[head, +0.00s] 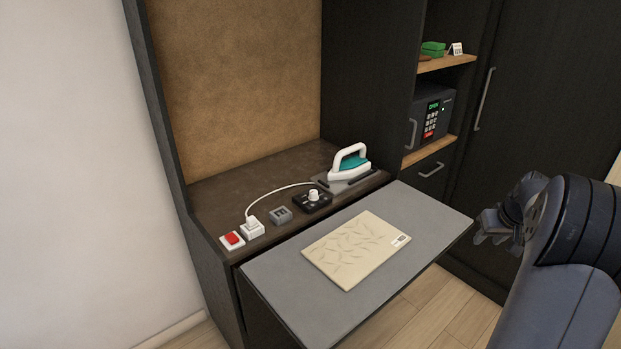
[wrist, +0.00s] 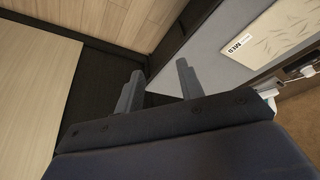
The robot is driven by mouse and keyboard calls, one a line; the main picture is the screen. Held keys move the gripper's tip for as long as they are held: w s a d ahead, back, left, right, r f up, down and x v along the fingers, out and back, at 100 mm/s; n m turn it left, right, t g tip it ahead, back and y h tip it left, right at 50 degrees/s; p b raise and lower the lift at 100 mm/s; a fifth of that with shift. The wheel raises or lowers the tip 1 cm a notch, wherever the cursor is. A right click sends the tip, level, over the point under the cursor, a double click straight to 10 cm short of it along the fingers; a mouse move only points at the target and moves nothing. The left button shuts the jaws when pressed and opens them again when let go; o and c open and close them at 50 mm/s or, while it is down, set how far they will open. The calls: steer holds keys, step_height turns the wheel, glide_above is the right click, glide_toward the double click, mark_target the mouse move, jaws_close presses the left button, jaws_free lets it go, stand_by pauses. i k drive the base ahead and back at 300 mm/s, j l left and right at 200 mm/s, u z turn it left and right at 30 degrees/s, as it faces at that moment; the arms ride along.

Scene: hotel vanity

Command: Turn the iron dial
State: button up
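The iron dial is a white knob (head: 313,194) on a small black control box (head: 312,203) at the front of the dark counter, in the head view. The white and teal iron (head: 350,163) rests on a grey plate to the right of it, with a white cord running left. My gripper (head: 487,232) is at the right of the head view, well apart from the dial and beyond the right end of the grey board. In the wrist view the two fingers of my gripper (wrist: 160,88) stand apart with nothing between them.
A grey pull-out board (head: 270,275) juts out before the counter, with a beige patterned cloth (head: 356,249) on it. A red switch (head: 232,239), a white plug (head: 253,227) and a grey block (head: 280,215) stand left of the dial. A safe (head: 432,112) sits in the right shelves.

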mark_target(313, 196)
steer(key=i+j, duration=0.2)
steer(key=j, duration=0.2)
steer(key=i+j, duration=0.15)
steer(key=j, duration=0.2)
steer(key=i+j, duration=0.2)
steer(key=j, duration=0.2)
steer(key=i+j, duration=0.15)
steer(key=j, duration=0.25)
steer(key=i+j, duration=0.2)
steer(key=j, duration=0.15)
steer(key=i+j+z, duration=0.1)
steer(key=j, duration=0.3)
steer(key=i, duration=0.05)
